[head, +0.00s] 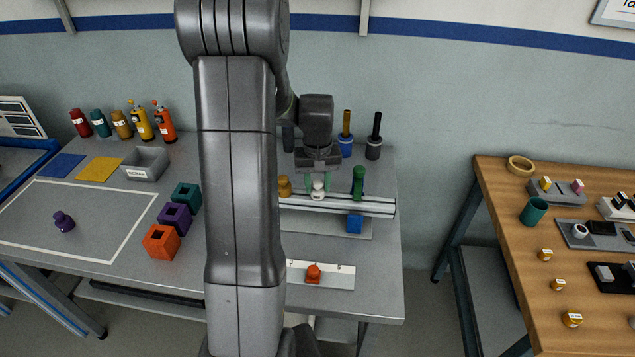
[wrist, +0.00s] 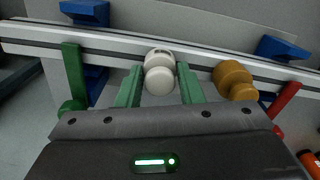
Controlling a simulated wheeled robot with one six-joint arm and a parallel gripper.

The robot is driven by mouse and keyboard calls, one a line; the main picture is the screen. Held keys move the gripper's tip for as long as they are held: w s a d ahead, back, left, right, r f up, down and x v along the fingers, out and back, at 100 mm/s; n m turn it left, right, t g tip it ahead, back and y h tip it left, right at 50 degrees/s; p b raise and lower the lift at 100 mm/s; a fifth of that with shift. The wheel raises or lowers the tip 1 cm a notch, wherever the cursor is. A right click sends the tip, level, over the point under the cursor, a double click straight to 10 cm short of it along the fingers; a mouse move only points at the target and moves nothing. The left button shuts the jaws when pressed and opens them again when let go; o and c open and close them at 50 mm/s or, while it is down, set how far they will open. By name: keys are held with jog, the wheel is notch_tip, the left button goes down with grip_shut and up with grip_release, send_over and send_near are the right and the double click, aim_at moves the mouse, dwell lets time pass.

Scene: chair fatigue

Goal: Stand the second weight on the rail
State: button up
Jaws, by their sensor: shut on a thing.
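A white weight (head: 318,193) is between the green fingers of my gripper (head: 318,184), at the rail (head: 345,203). In the wrist view the white weight (wrist: 159,75) sits between both fingertips (wrist: 160,84), overlapping the rail (wrist: 115,38). I cannot tell if it touches the rail or hangs just above it. A brass-coloured weight (head: 284,187) is at the rail to the left of the white one; in the wrist view it (wrist: 233,78) appears on the right, apart from my fingers.
A green upright part (head: 358,181) stands close to the right of my gripper; a red one (wrist: 287,98) shows in the wrist view. A blue block (head: 355,223) is in front of the rail. Black-handled and yellow-handled tools (head: 374,137) (head: 346,135) stand behind. My arm hides the rail's left part.

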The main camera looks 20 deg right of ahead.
aim_at(318, 182)
jog(key=shift+f, duration=0.2)
jog(key=o, duration=1.1)
jog(key=shift+r, duration=0.1)
jog(key=shift+c, duration=0.2)
notch_tip(318, 182, up, 12)
jog(key=shift+r, duration=0.15)
